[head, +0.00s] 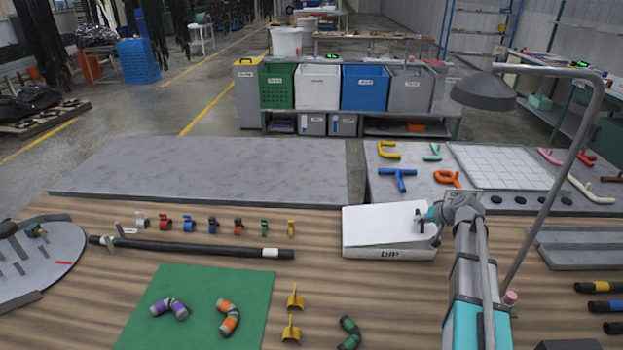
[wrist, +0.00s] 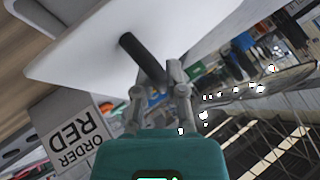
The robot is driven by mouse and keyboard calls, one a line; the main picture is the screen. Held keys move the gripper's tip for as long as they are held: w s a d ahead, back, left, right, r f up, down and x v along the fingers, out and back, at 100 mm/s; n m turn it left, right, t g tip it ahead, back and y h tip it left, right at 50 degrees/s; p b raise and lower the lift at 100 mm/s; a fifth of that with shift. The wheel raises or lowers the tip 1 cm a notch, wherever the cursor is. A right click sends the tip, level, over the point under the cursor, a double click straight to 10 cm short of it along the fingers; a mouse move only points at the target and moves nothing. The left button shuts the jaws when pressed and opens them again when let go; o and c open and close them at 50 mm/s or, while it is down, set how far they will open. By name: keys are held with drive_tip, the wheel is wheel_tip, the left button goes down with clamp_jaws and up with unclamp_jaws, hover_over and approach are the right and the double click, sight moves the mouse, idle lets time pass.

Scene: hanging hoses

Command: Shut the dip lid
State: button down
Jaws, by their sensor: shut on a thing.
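The dip box (head: 390,253), labelled DIP, stands on the wooden table in front of my arm. Its white lid (head: 375,225) lies over the box top in the head view; whether a small gap is left under it I cannot tell. My gripper (head: 421,216) is at the lid's right side. In the wrist view, the white lid (wrist: 80,60) fills the upper left, with a dark rod-like handle (wrist: 140,55) sticking out from it. My gripper (wrist: 160,88) is shut on the handle's end there.
A green mat (head: 195,310) with curved hose pieces lies at the front left. A black hose (head: 190,248) and a row of small clamps lie left of the box. A grey lamp (head: 485,92) arches over the right side. A grey slab (head: 220,168) behind is bare.

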sight(419, 227)
drive_tip(key=shift+d+f+y+b, duration=0.15)
drive_tip(key=shift+f+y+b, duration=0.15)
drive_tip(key=shift+f+b, duration=0.55)
drive_tip(key=shift+d+f+y+b, duration=0.15)
drive_tip(key=shift+f+y+b, duration=0.15)
drive_tip(key=shift+f+b, duration=0.5)
drive_tip(key=shift+b, duration=0.35)
unclamp_jaws()
drive_tip(key=shift+d+r, duration=0.15)
drive_tip(key=shift+p+v, duration=2.3)
drive_tip(key=shift+v, duration=1.05)
drive_tip(key=shift+s, duration=0.1)
